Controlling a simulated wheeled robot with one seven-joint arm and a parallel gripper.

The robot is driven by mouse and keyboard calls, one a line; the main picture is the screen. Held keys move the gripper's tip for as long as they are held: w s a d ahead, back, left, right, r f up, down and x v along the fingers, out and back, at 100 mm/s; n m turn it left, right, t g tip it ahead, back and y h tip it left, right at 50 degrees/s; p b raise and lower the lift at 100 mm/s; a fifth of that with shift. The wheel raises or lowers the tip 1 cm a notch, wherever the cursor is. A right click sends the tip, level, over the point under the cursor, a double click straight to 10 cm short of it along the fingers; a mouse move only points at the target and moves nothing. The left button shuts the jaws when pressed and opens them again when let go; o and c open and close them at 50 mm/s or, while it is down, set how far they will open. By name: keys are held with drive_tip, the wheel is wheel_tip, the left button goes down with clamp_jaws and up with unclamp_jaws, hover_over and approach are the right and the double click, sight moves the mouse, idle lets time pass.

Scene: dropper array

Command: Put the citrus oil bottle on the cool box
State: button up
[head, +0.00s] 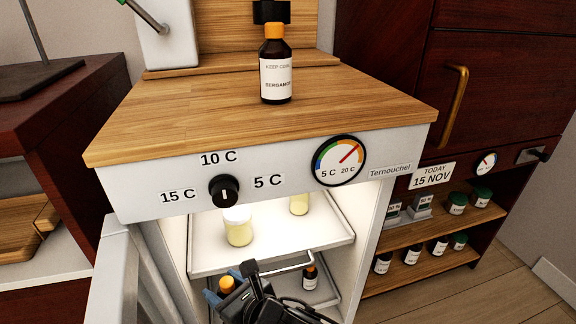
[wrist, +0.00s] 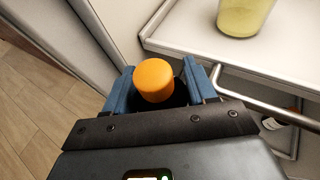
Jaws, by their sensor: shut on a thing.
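The cool box has a white front panel (head: 130,205) with a wooden top (head: 190,105), and its door stands open at the left. A dark bottle (head: 276,80) with an orange cap, labelled KEEP COOL and BERGAMOT, stands upright on the top. My gripper (head: 222,293) is low at the box's open front. Its blue fingers are shut on a second orange-capped bottle (wrist: 154,80). Only that bottle's cap shows clearly; its body and label are hidden, so I cannot read which oil it is.
Inside, a lit white shelf (head: 270,260) holds pale yellow jars (head: 238,228). A small dark bottle (head: 310,278) stands on the shelf below, behind a metal rail (wrist: 265,110). A dial knob (head: 224,191) is on the front. The wooden top has free room left of the bergamot bottle.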

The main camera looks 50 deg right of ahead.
drive_tip(key=shift+w+d+r, duration=0.1)
drive_tip(key=shift+w+r, duration=0.2)
drive_tip(key=shift+r, duration=0.25)
drive_tip(key=shift+s+f+n, duration=0.3)
drive_tip(key=shift+s+f, duration=0.15)
drive_tip(key=shift+f, duration=0.1)
drive_tip(key=shift+w+d+r, duration=0.15)
drive_tip(key=shift+w+r, duration=0.45)
drive_tip(key=shift+r, duration=0.15)
drive_tip(key=shift+w, duration=0.1)
